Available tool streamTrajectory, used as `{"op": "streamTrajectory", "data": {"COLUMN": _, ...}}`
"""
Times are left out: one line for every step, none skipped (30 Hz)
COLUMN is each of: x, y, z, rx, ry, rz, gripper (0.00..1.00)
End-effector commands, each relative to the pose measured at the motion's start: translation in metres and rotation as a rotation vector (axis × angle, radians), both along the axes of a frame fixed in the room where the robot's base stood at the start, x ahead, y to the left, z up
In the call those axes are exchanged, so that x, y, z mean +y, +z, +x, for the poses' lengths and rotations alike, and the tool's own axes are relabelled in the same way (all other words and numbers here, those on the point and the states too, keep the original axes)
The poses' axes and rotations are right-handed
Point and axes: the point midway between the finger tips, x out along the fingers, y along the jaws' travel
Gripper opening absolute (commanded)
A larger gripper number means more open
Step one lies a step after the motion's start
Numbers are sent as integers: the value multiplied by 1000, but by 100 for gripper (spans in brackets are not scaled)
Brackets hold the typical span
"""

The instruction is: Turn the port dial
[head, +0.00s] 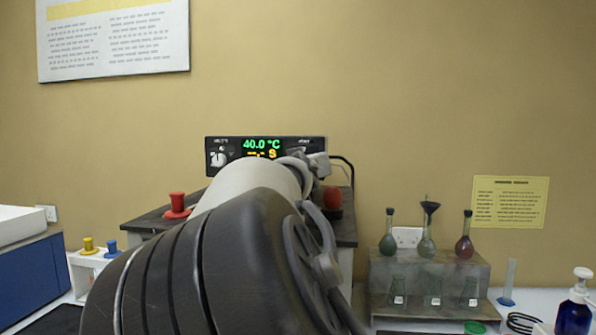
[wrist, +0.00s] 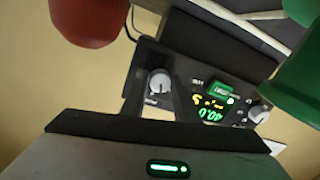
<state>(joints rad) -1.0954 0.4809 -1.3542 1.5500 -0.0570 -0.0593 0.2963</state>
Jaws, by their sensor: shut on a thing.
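The control box (head: 228,143) stands at the back, with a lit display (head: 262,148) reading 40.0 °C. A white dial (head: 218,159) is at its left end. The port dial is hidden behind my gripper (head: 308,163) in the head view. In the wrist view the box is upside down, and the round, light port dial (wrist: 159,82) shows between the dark fingers of my gripper (wrist: 158,88). The gripper is shut on this dial, one finger at each side. The other dial (wrist: 259,112) is to the right, clear of the fingers.
A red-topped stopper (head: 177,205) stands left of my arm and a red knob (head: 332,197) right of it. In the wrist view a red rounded thing (wrist: 88,20) and a green one (wrist: 299,75) are close. A flask rack (head: 430,285) stands at right.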

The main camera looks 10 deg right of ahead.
Motion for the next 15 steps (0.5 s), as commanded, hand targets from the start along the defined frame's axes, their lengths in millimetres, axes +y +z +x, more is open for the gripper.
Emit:
{"op": "streamTrajectory", "data": {"x": 0, "y": -1, "z": 0, "rx": 10, "ry": 1, "rz": -44, "gripper": 5}}
{"op": "streamTrajectory", "data": {"x": 0, "y": -1, "z": 0, "rx": 18, "ry": 1, "rz": -70, "gripper": 5}}
{"op": "streamTrajectory", "data": {"x": 0, "y": -1, "z": 0, "rx": 30, "ry": 0, "rz": -108, "gripper": 5}}
{"op": "streamTrajectory", "data": {"x": 0, "y": -1, "z": 0, "rx": 39, "ry": 1, "rz": -135, "gripper": 5}}
{"op": "streamTrajectory", "data": {"x": 0, "y": 0, "z": 0, "rx": 46, "ry": 0, "rz": -162, "gripper": 5}}
{"op": "streamTrajectory", "data": {"x": 0, "y": 0, "z": 0, "rx": 58, "ry": 1, "rz": -197, "gripper": 5}}
{"op": "streamTrajectory", "data": {"x": 0, "y": 0, "z": 0, "rx": 68, "ry": 1, "rz": -223, "gripper": 5}}
{"op": "streamTrajectory", "data": {"x": 0, "y": 0, "z": 0, "rx": 75, "ry": 1, "rz": -249, "gripper": 5}}
{"op": "streamTrajectory", "data": {"x": 0, "y": 0, "z": 0, "rx": 86, "ry": 1, "rz": -283, "gripper": 5}}
{"op": "streamTrajectory", "data": {"x": -1, "y": 0, "z": 0, "rx": 96, "ry": 0, "rz": -309, "gripper": 5}}
{"op": "streamTrajectory", "data": {"x": -1, "y": 0, "z": 0, "rx": 103, "ry": -1, "rz": -332, "gripper": 5}}
{"op": "streamTrajectory", "data": {"x": -1, "y": 1, "z": 0, "rx": 112, "ry": 0, "rz": -365, "gripper": 5}}
{"op": "streamTrajectory", "data": {"x": -1, "y": 1, "z": 0, "rx": 119, "ry": -1, "rz": -387, "gripper": 5}}
{"op": "streamTrajectory", "data": {"x": -1, "y": 1, "z": 0, "rx": 128, "ry": -1, "rz": -408, "gripper": 5}}
{"op": "streamTrajectory", "data": {"x": 0, "y": 1, "z": 0, "rx": 136, "ry": 1, "rz": -437, "gripper": 5}}
